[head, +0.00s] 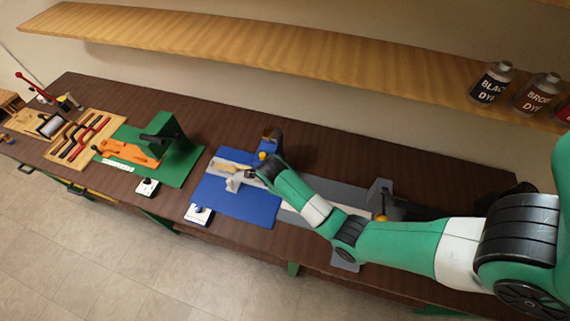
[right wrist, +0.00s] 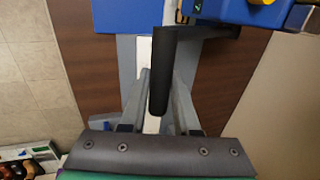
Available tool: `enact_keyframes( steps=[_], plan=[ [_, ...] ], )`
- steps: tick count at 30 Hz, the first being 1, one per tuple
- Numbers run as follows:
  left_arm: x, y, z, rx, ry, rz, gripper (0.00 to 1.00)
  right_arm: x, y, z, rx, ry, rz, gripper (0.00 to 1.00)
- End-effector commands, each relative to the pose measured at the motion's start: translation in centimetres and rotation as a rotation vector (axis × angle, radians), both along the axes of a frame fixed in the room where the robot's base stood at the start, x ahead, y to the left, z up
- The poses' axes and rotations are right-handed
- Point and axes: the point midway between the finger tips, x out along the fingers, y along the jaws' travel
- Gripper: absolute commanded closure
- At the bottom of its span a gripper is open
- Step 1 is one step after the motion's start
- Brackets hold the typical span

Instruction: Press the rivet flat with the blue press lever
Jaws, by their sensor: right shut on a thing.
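The blue press (head: 267,149) stands at the back of a blue mat (head: 250,208) in the middle of the bench. My right gripper (head: 254,174) is at the press's front side, above the mat. In the right wrist view my right gripper (right wrist: 161,80) has its two grey fingers on either side of a black lever handle (right wrist: 165,60) and is shut on it. The handle points back toward the wrist. A tan piece (head: 232,167) lies on the pale strip left of the gripper. I cannot make out the rivet. My left gripper is not in view.
A green press (head: 172,138) on a green mat stands to the left, beside a tool board (head: 82,138). A small white box with a knob (head: 198,214) sits at the bench's front edge. Dye bottles (head: 491,82) stand on the shelf above right.

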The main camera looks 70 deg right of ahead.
Motion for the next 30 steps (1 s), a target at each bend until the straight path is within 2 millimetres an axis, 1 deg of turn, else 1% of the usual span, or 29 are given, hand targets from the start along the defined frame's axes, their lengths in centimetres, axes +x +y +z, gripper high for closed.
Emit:
enact_keyframes(
  steps=[1,4,13,21,26,30],
  plan=[
    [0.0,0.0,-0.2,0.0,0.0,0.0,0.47,-0.1,0.3,-0.6,0.003,0.005,0.002,0.95],
    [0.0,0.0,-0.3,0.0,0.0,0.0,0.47,-0.2,0.6,-1.3,0.003,0.005,0.001,0.95],
    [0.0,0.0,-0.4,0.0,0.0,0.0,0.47,-0.2,0.9,-1.8,0.003,0.005,0.001,0.95],
    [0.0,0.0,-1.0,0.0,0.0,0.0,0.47,-0.3,1.5,-3.5,0.003,0.005,0.001,0.95],
    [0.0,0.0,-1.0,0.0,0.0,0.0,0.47,-0.3,1.6,-3.7,0.004,0.004,0.001,0.95],
    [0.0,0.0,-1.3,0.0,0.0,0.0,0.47,-0.4,1.8,-4.4,0.004,0.005,0.002,0.95]
  ],
)
